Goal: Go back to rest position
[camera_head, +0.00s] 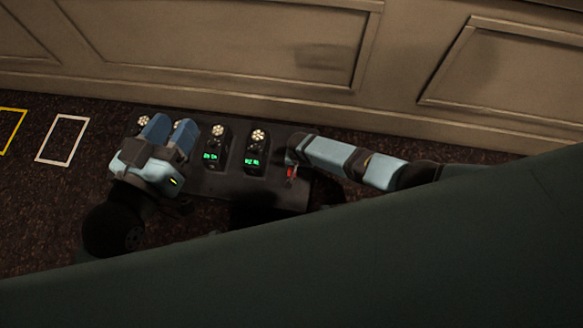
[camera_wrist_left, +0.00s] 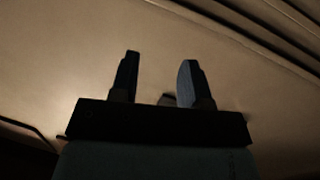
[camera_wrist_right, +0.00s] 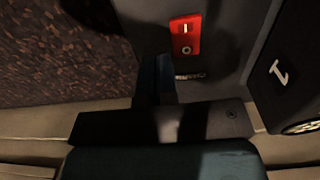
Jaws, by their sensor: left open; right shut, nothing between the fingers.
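My left gripper (camera_head: 170,131) is over the left part of the dark mixing desk (camera_head: 225,185) and hides some of it. In the left wrist view its two fingers (camera_wrist_left: 157,78) stand apart with nothing between them, in front of the pale wall. My right gripper (camera_head: 290,156) is at the desk's right end, close to a red switch (camera_head: 291,172). In the right wrist view the fingers (camera_wrist_right: 155,75) are together and empty, just below and left of the red switch (camera_wrist_right: 186,36). I cannot tell whether they touch the desk.
The desk bears modules with green displays (camera_head: 254,161) and light knobs (camera_head: 258,136). A panelled wall (camera_head: 210,50) runs behind it. White (camera_head: 63,139) and yellow (camera_head: 10,130) outlines lie on the dark carpet at left, where it is clear. A large dark green surface (camera_head: 350,270) fills the front.

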